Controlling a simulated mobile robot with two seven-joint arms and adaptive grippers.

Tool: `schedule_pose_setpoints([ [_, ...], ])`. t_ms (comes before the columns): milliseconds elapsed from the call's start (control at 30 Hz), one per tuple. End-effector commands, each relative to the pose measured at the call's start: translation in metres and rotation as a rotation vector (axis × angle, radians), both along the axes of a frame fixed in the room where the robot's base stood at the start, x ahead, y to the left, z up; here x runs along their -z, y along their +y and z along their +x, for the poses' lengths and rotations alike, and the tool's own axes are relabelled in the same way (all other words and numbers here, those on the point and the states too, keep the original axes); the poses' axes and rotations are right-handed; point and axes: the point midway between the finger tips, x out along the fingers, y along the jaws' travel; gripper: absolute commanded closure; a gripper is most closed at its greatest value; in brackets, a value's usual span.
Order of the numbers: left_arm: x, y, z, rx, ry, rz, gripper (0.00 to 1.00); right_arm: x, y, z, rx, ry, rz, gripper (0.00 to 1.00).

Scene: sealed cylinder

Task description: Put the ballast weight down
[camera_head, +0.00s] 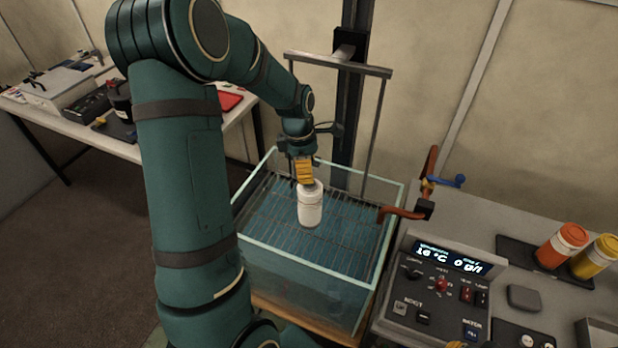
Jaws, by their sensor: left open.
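My left gripper (305,181) reaches over the glass tank (305,264), its orange fingers pointing down. It is open, at the top of a white cylinder (310,208). The cylinder stands roughly upright inside the tank, over the wire rack and blue water; whether the fingers touch its cap I cannot tell. I cannot tell for certain which thing is the ballast weight; a small dark grey block (524,297) lies on the right bench.
A metal frame (337,64) rises behind the tank. An orange-red pipe with a blue-handled valve (447,182) sits at its right rim. A control panel (440,290), an orange jar (562,246) and a yellow jar (596,257) are on the right bench. A cluttered table stands left.

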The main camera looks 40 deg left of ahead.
Motion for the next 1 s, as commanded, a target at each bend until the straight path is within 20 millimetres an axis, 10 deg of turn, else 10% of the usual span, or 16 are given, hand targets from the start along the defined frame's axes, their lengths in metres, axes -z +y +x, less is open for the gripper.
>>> schedule_pose_setpoints([
  [400, -0.064, 0.007, -0.005, 0.0, -0.001, -0.001, 0.44, -0.003, 0.0, 0.0, 0.0, 0.0, 0.0, 1.0],
  [1000, -0.067, 0.007, -0.006, 0.0, 0.001, -0.001, 0.44, -0.003, 0.0, 0.0, 0.0, 0.0, 0.0, 1.0],
])
